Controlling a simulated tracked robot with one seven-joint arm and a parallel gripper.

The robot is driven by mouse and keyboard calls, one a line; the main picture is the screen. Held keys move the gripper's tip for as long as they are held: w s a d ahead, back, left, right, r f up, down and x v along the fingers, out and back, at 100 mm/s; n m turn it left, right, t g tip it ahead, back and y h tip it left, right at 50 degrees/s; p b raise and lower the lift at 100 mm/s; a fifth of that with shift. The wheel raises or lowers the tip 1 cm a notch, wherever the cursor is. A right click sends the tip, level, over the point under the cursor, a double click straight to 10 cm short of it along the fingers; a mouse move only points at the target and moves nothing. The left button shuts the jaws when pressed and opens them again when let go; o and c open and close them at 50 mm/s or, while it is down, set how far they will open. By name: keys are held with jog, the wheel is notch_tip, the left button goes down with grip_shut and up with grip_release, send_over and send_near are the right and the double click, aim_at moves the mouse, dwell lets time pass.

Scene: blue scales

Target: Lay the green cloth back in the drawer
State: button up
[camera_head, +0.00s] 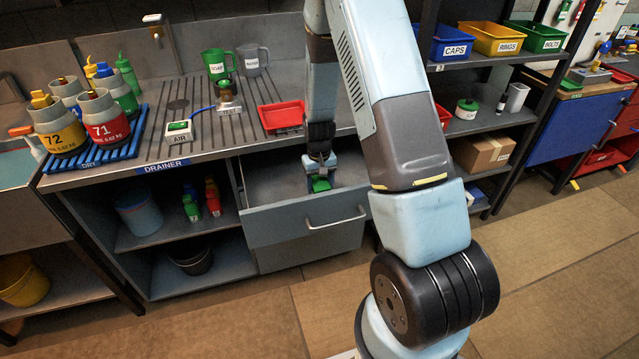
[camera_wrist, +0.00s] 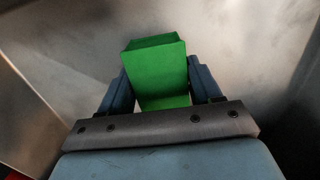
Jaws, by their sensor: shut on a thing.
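The green cloth (camera_wrist: 158,72) shows as a folded green block between the fingers of my gripper (camera_wrist: 160,90) in the wrist view. My gripper is shut on it. In the head view, my gripper (camera_head: 320,168) points down inside the open drawer (camera_head: 295,220), and the green cloth (camera_head: 320,184) shows at its fingertips. The drawer is pulled out from under the counter, with its grey front and handle facing me. I cannot tell whether the cloth touches the drawer floor.
The grey drainer counter (camera_head: 180,160) stands just behind and above the drawer. A red tray (camera_head: 282,115) and the AIR device (camera_head: 180,131) sit on it. A shelf unit with a cardboard box (camera_head: 485,152) stands to the right. The drawer interior around my gripper looks clear.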

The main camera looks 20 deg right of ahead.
jog(key=shift+f, duration=0.45)
jog(key=o, duration=1.2)
jog(key=shift+c, duration=0.2)
notch_tip(320, 180, up, 14)
notch_tip(320, 180, up, 19)
jog(key=t, duration=0.3)
send_over(319, 181)
jog(key=s, duration=1)
jog(key=s+r+t, duration=0.1)
jog(key=s+r, duration=0.4)
jog(key=s, duration=0.4)
jog(key=s+r+t, duration=0.2)
jog(key=s+r, duration=0.3)
jog(key=s, duration=0.4)
jog(key=shift+s+r, duration=0.15)
jog(key=shift+s, duration=0.05)
